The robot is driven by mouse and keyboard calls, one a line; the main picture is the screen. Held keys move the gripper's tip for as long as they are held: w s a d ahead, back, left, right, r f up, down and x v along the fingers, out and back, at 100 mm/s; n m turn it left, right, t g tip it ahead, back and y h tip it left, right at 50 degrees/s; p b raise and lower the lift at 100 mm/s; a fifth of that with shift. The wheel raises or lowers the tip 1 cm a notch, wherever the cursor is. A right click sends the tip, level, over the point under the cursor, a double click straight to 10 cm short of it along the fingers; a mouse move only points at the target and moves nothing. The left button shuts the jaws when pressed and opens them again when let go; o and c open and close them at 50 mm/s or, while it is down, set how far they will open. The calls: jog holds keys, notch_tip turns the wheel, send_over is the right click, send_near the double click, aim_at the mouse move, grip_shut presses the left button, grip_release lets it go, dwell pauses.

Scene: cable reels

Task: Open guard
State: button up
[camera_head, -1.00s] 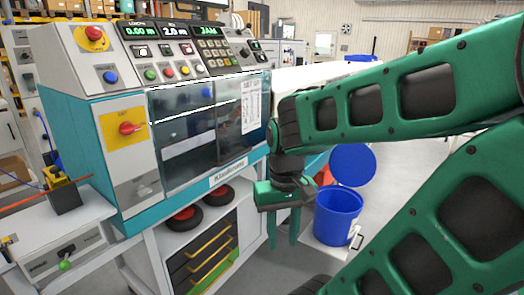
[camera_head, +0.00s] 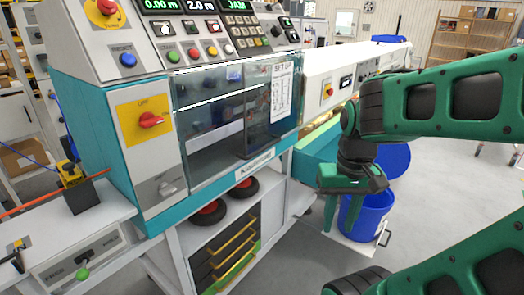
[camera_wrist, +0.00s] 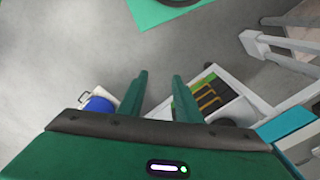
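The guard (camera_head: 210,125) is a clear, dark-tinted panel on the front of the teal and white machine (camera_head: 222,190). It covers the machine's front opening and looks shut. A printed setup sheet (camera_head: 281,92) shows at its right end. My gripper (camera_head: 342,218) is right of and below the guard, apart from it, with its fingers pointing down. In the wrist view my gripper (camera_wrist: 160,85) has its two fingers apart with nothing between them. The guard cannot be made out in the wrist view.
A blue bin (camera_head: 367,215) stands behind my gripper. A cart with yellow-handled drawers (camera_head: 230,255) and black-red reels (camera_head: 208,212) is under the machine. A red rotary switch (camera_head: 151,119) is left of the guard. Open floor lies at right.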

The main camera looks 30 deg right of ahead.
jog(key=w+a+f+t+y, duration=0.1)
jog(key=w+f+t, duration=0.35)
jog(key=w, duration=0.85)
jog(key=w+a+f+t+y, duration=0.1)
jog(key=w+f+t+y, duration=0.3)
jog(key=w, duration=0.8)
jog(key=m+t+h, duration=0.6)
jog(key=m+t, duration=0.1)
jog(key=m, duration=0.5)
send_near(265, 148)
jog(key=x, duration=1.1)
jog(key=shift+d+f, duration=0.2)
jog(key=shift+d, duration=0.05)
